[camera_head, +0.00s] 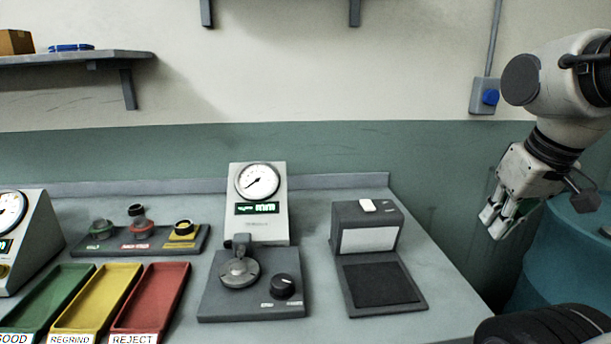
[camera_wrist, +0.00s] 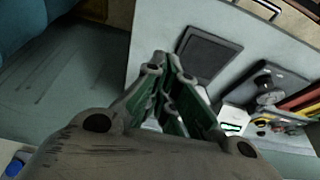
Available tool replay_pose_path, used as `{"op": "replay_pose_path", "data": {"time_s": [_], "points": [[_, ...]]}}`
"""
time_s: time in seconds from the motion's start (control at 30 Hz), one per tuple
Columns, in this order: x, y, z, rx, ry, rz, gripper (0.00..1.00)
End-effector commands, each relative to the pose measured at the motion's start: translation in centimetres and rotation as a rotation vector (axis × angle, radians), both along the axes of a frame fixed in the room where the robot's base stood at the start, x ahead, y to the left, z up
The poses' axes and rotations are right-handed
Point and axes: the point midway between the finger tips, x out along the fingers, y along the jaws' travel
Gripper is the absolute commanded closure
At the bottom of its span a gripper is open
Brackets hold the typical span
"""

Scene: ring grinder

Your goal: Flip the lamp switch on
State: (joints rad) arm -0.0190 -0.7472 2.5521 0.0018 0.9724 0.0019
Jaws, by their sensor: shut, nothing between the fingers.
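A dark grey box (camera_head: 398,225) with a pale front panel (camera_head: 369,239) stands at the right of the bench, and a small white switch-like piece (camera_head: 367,205) sits on its top. A grey wall box (camera_head: 481,97) with a blue knob or button (camera_head: 490,97) is fixed to the wall; no label shows which is the lamp switch. My gripper (camera_head: 497,222) is shut and empty, right of the bench box and below the wall box, touching neither. In the wrist view the shut fingers (camera_wrist: 167,68) hide much of the bench box; its dark pad (camera_wrist: 207,55) shows beyond them.
A gauge stand (camera_head: 258,221) with a knob is left of the box. Green, yellow and red trays (camera_head: 150,305) lie at the bench's left, with a rack (camera_head: 140,243) of parts behind. A blue-green drum (camera_head: 560,255) stands right of the bench. Space above the bench is clear.

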Motion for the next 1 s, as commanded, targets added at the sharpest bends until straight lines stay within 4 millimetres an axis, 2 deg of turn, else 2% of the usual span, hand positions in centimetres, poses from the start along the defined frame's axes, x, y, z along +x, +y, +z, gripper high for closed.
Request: {"op": "replay_pose_path", "data": {"time_s": [0.1,0.17,0.37,0.57,0.7,0.8,0.9,1.0], "points": [[1.0,0.9,-1.1,-0.003,0.065,0.044,1.00],[2.2,1.7,-1.2,-0.005,0.093,0.074,1.00],[8.6,5.3,0.3,-0.030,0.177,0.218,1.00],[15.5,10.1,1.8,-0.101,0.254,0.526,1.00],[20.5,14.1,3.0,-0.164,0.295,0.838,1.00],[23.2,16.0,4.6,-0.209,0.301,1.081,1.00],[24.1,16.2,6.9,-0.247,0.279,1.262,1.00],[23.9,16.1,7.8,-0.270,0.277,1.401,1.00]]}}
